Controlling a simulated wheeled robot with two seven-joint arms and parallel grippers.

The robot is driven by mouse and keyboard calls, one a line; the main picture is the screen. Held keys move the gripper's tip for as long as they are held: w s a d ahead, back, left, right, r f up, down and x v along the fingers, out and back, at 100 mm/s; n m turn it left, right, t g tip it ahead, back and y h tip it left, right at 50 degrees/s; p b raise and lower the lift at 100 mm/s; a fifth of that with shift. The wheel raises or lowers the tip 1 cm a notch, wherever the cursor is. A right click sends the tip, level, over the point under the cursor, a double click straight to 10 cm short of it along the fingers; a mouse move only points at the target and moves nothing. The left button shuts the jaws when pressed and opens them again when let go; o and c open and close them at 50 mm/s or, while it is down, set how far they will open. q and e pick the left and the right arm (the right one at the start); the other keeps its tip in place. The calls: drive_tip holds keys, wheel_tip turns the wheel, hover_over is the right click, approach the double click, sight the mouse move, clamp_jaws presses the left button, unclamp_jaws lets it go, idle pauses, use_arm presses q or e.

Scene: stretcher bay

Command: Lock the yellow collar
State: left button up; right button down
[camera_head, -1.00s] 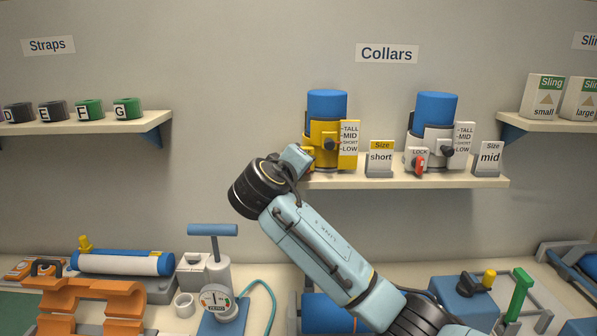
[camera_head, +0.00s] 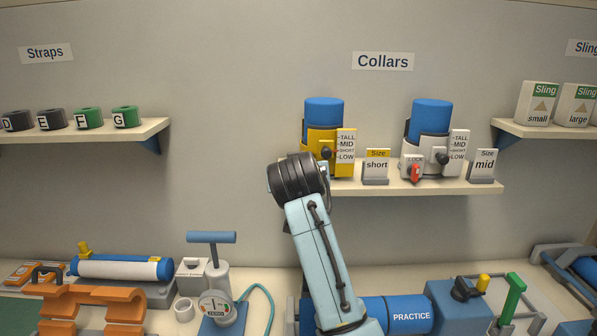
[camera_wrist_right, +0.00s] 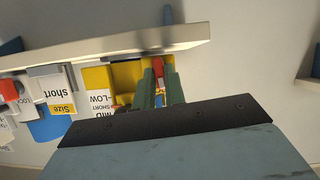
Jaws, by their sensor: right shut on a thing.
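The yellow collar (camera_head: 315,139) with a blue cylinder (camera_head: 323,110) stands on the Collars shelf. Its dark knob (camera_head: 326,153) sits beside a TALL/MID/SHORT/LOW scale (camera_head: 346,146); the pointer's exact mark is too small to tell. My right wrist covers its lower left front in the head view. In the right wrist view the collar (camera_wrist_right: 97,78) appears upside down, and my right gripper (camera_wrist_right: 159,78) is shut on its red lock lever (camera_wrist_right: 158,64), partly hidden between the fingers. The lever's angle cannot be told. My left gripper is not in view.
A white collar (camera_head: 429,146) with a red LOCK lever (camera_head: 415,173) stands to the right on the same shelf (camera_head: 440,188). A "short" size sign (camera_head: 376,166) stands between the collars. A hand pump (camera_head: 212,280) and a blue practice cylinder (camera_head: 405,315) are on the bench below.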

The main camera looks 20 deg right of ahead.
drive_tip(key=shift+m+y, duration=0.3)
drive_tip(key=shift+m, duration=0.2)
drive_tip(key=c, duration=1.7)
unclamp_jaws()
drive_tip(key=shift+c, duration=0.2)
drive_tip(key=p+v, duration=0.5)
drive_tip(key=v, duration=0.7)
drive_tip(key=shift+s, duration=0.15)
drive_tip(key=shift+d+f, duration=0.1)
drive_tip(key=shift+d, duration=0.05)
